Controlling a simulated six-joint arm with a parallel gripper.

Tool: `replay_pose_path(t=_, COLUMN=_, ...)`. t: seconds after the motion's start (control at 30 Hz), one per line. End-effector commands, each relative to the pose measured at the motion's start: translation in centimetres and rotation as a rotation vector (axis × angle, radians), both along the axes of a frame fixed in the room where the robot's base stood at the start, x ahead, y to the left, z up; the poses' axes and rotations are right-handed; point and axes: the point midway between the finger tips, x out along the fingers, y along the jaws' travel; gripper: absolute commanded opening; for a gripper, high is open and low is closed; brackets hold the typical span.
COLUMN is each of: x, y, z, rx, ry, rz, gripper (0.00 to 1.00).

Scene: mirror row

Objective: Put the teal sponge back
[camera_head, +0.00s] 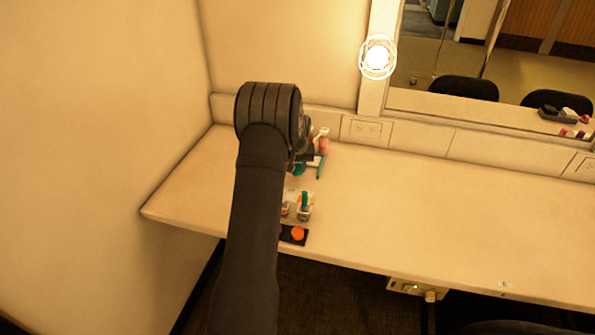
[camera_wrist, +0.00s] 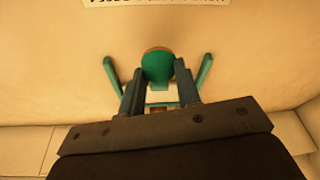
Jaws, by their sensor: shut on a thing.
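The teal sponge (camera_wrist: 158,68), round with a brownish far edge, sits between the two fingers of my gripper (camera_wrist: 160,75) in the wrist view. My gripper is shut on it. In the head view my arm hides most of my gripper and the sponge. Teal pieces (camera_head: 320,168) show just right of the arm; I cannot tell whether the sponge is among them.
A pink bottle (camera_head: 324,141) stands near the back wall. Small clear containers (camera_head: 304,207) and a dark tray (camera_head: 302,240) with orange and purple rounds are nearer the front edge. The counter (camera_head: 430,220) to the right is clear. A lit bulb (camera_head: 377,57) and mirror are behind.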

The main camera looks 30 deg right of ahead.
Motion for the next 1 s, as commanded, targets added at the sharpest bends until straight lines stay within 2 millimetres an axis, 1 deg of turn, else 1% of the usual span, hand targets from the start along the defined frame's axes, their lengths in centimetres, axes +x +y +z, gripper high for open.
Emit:
replay_pose_path(t=0.03, x=-0.1, y=0.0, z=-0.9, rx=0.002, ry=0.002, rz=0.0, gripper=0.12)
replay_pose_path(t=0.13, x=-0.1, y=0.0, z=-2.1, rx=0.001, ry=0.002, rz=0.0, gripper=0.12)
replay_pose_path(t=0.5, x=-0.1, y=0.0, z=-2.5, rx=0.0, ry=0.001, rz=0.0, gripper=0.12)
replay_pose_path(t=0.53, x=0.0, y=0.0, z=-2.4, rx=0.0, ry=0.0, rz=0.0, gripper=0.34)
replay_pose_path(t=0.6, x=-0.1, y=0.0, z=-2.4, rx=0.0, ry=0.0, rz=0.0, gripper=0.48)
replay_pose_path(t=0.63, x=-0.1, y=0.0, z=-2.4, rx=0.0, ry=0.001, rz=0.0, gripper=0.52)
replay_pose_path(t=0.87, x=-0.1, y=0.0, z=-2.4, rx=0.0, ry=0.001, rz=0.0, gripper=0.52)
replay_pose_path(t=1.0, x=-0.1, y=0.0, z=-1.8, rx=0.0, ry=-0.001, rz=0.0, gripper=0.52)
